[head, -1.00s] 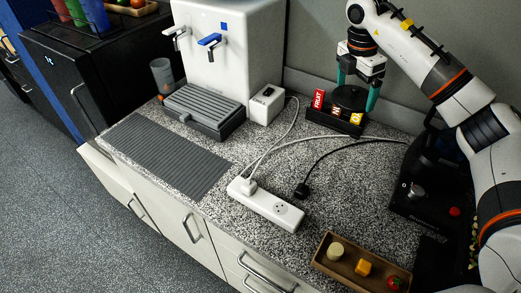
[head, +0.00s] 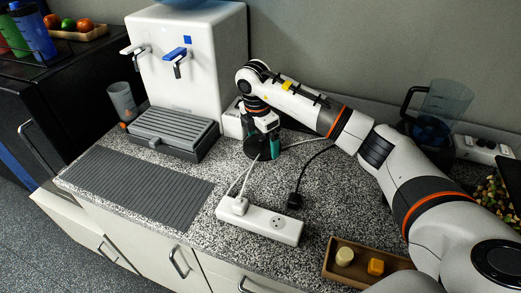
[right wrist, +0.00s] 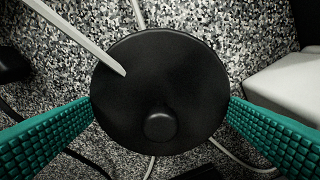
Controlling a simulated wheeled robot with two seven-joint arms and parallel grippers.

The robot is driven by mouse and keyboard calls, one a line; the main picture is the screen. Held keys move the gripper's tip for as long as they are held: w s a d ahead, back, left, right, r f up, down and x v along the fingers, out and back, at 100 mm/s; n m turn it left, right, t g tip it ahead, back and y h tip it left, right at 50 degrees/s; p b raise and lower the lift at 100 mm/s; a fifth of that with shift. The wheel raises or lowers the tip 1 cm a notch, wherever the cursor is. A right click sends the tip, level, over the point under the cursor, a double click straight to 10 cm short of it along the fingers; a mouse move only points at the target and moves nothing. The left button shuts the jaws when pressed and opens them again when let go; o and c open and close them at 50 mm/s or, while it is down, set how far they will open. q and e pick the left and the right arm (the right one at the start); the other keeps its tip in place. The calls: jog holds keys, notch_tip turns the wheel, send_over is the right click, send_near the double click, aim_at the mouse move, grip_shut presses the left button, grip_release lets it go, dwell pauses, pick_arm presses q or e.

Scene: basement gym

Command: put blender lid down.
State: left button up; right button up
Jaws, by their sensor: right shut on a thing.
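The blender lid (head: 253,149) is a round black disc, in the middle of the counter, in front of the white adapter box. In the right wrist view the lid (right wrist: 190,75) fills the middle, with a round knob on it. My right gripper (head: 264,150) is shut on the lid; its teal fingers (right wrist: 160,105) press on opposite sides of the rim. A white cable crosses in front of part of the lid. I cannot tell whether the lid touches the counter. The blender jug (head: 446,103), clear with a dark handle, stands at the right behind my right arm. My left gripper is not in view.
A white power strip (head: 258,222) with a black plug (head: 294,200) lies in front of the lid. A water dispenser (head: 195,65) with a grey drip tray stands left. A wooden tray (head: 333,262) holds small food pieces at the front. The ribbed grey mat (head: 130,190) is bare.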

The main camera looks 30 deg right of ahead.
aim_at(261, 144)
notch_tip(261, 144, down, 4)
jog(key=shift+f+p, duration=0.15)
jog(key=shift+p, duration=0.2)
jog(key=shift+a+f, duration=0.1)
jog(key=shift+f, duration=0.15)
jog(key=o, duration=0.6)
jog(key=shift+r, duration=0.65)
jog(key=r, duration=0.3)
jog(key=a+r+b, duration=0.1)
jog(key=r, duration=0.3)
jog(key=r+b, duration=0.1)
jog(key=r, duration=0.3)
jog(key=shift+s+a, duration=0.1)
jog(key=shift+a, duration=0.1)
